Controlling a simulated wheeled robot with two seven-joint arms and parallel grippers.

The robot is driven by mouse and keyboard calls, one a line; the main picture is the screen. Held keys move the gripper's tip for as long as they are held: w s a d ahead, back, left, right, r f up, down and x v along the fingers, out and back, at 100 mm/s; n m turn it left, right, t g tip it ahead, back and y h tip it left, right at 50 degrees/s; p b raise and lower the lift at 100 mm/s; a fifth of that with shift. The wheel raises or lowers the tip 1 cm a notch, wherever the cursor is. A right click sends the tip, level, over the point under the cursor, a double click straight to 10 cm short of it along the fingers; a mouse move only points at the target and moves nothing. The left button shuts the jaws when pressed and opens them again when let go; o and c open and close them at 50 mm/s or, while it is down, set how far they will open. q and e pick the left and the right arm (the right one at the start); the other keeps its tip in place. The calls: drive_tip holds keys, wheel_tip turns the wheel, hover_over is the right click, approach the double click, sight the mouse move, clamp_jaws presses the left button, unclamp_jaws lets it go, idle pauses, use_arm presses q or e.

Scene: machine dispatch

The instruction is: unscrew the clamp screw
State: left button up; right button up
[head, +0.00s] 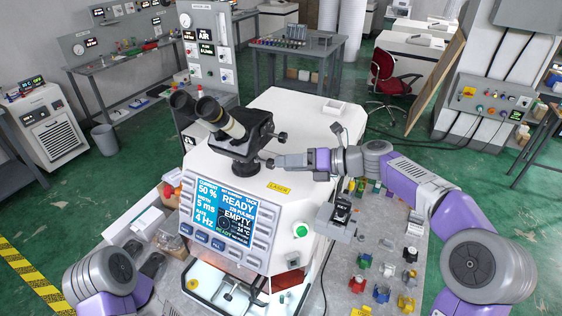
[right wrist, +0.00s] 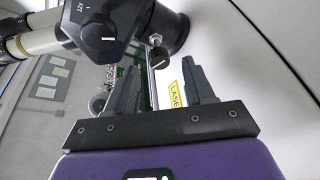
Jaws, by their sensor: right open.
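The black microscope head (head: 243,137) with its twin eyepieces stands on top of the white laser machine (head: 300,120). A small dark screw knob (right wrist: 158,54) sticks out from the microscope's mount in the right wrist view; I take it for the clamp screw. My right gripper (head: 276,162) is beside the mount, on its right, with its fingers pointing at it. In the right wrist view the gripper (right wrist: 162,88) is open and empty, and the knob shows just beyond the gap between the fingers. My left gripper is out of view; only its arm shows at bottom left.
A yellow LASER label (head: 278,188) lies on the machine top below the right gripper. The machine's screen (head: 223,212) reads READY and EMPTY. A grey bench (head: 345,285) with several coloured small parts is at the right.

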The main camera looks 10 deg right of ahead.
sight(271, 164)
drive_tip(key=shift+x, duration=1.25)
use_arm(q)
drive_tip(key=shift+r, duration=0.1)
use_arm(e)
clamp_jaws()
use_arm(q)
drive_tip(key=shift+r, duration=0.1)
